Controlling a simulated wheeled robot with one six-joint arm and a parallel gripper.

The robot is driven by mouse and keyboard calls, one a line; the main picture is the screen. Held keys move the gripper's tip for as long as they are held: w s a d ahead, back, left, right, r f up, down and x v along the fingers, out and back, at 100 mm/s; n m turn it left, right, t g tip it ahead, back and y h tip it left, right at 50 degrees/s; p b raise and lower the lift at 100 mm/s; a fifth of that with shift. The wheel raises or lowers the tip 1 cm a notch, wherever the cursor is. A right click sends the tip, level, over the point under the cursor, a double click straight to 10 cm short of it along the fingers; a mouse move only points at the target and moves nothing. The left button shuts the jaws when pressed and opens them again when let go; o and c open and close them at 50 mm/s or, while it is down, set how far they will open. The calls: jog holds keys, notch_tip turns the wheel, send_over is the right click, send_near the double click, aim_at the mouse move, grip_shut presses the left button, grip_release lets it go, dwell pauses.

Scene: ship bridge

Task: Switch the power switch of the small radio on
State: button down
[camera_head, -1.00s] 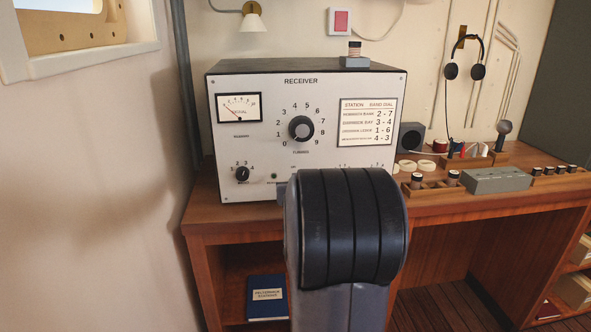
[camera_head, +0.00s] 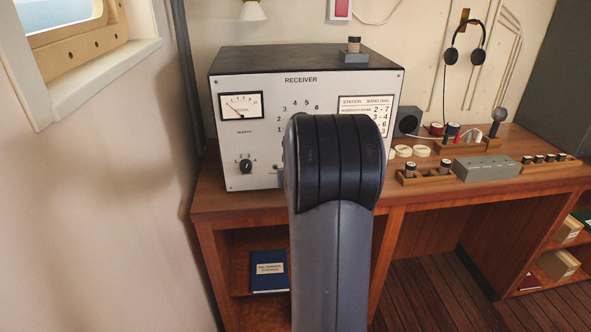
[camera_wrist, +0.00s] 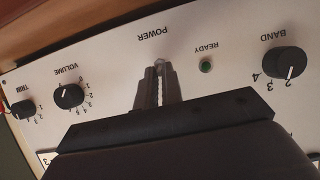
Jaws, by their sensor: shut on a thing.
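The small radio is the white-fronted receiver (camera_head: 237,115) on the desk in the head view. In the wrist view its panel appears upside down, with the POWER label (camera_wrist: 154,33) above my gripper (camera_wrist: 159,68). My gripper's fingers are closed together at the panel under that label, shut on the small power switch. The switch is almost wholly hidden between the fingertips, so its position cannot be told. The READY lamp (camera_wrist: 206,66) beside it looks dull green. In the head view my arm hides the gripper and the lower middle of the panel.
The BAND knob (camera_wrist: 283,62) and VOLUME knob (camera_wrist: 68,96) flank the gripper in the wrist view. A dark-capped item (camera_head: 354,50) stands on the receiver. A speaker (camera_head: 408,121), a grey box (camera_head: 487,168) and a headset (camera_head: 466,53) are to the right.

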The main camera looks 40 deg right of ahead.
dwell(0.3)
jog(key=c, duration=1.6)
grip_release()
jog(key=shift+o, duration=0.2)
jog(key=p+v, duration=0.2)
jog(key=v, duration=0.8)
jog(key=shift+s+a+r, duration=0.2)
jog(key=shift+s, duration=0.05)
jog(key=b+x, duration=0.2)
jog(key=x, duration=0.9)
jog(key=shift+s, duration=0.1)
